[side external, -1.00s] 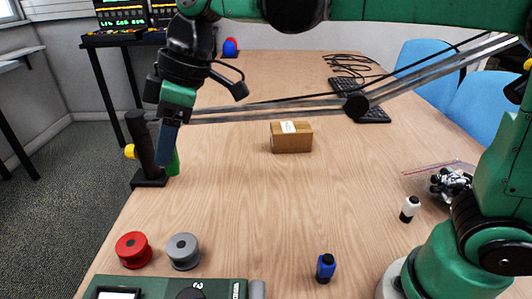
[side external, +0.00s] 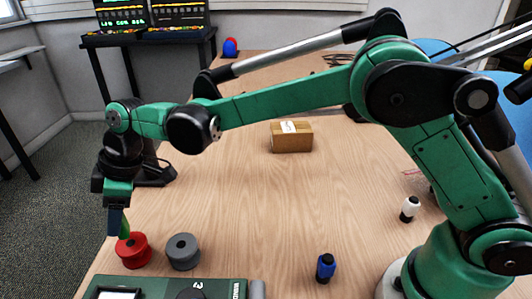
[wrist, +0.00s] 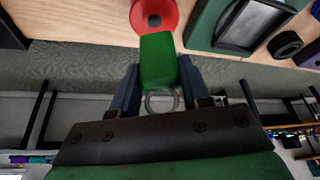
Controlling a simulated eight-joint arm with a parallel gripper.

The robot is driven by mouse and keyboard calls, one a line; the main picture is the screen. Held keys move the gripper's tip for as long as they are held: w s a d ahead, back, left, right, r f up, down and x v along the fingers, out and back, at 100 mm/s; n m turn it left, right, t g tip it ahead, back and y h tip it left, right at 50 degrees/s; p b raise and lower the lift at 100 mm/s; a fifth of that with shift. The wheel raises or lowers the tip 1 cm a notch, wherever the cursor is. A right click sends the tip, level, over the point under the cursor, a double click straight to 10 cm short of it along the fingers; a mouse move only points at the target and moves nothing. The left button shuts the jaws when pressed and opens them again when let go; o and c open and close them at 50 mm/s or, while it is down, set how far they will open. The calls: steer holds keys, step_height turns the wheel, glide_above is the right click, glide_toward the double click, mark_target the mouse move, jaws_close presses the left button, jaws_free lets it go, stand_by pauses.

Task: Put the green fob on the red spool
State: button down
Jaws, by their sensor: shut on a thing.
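The green fob (wrist: 158,62) is gripped between the two blue fingers of my gripper (wrist: 158,78) in the wrist view, with its metal ring towards my palm. In the side view my gripper (side external: 119,222) points down, and a sliver of the green fob (side external: 125,228) shows beside the fingers. The red spool (side external: 132,254) stands on the table at its left edge, right below the fob. The fob's lower end overlaps the spool's top edge in the picture; I cannot tell whether they touch. The red spool (wrist: 173,18) is just beyond the fob in the wrist view.
A grey spool (side external: 183,255) stands just right of the red one. A green device (side external: 215,289) lies in front. The middle of the table is clear.

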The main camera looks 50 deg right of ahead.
steer(key=shift+f, duration=1.15)
steer(key=shift+f, duration=0.1)
steer(key=shift+c, duration=2.1)
jaws_free()
steer(key=v, duration=1.2)
steer(key=s+d+f+m+t+h, duration=0.2)
steer(key=s+d+m, duration=0.4)
steer(key=d, duration=0.4)
steer(key=s+d+f+m+t+h, duration=0.2)
steer(key=s+d+m, duration=0.5)
steer(key=d, duration=0.4)
steer(key=shift+d+m+t, duration=0.3)
steer(key=shift+t, duration=0.4)
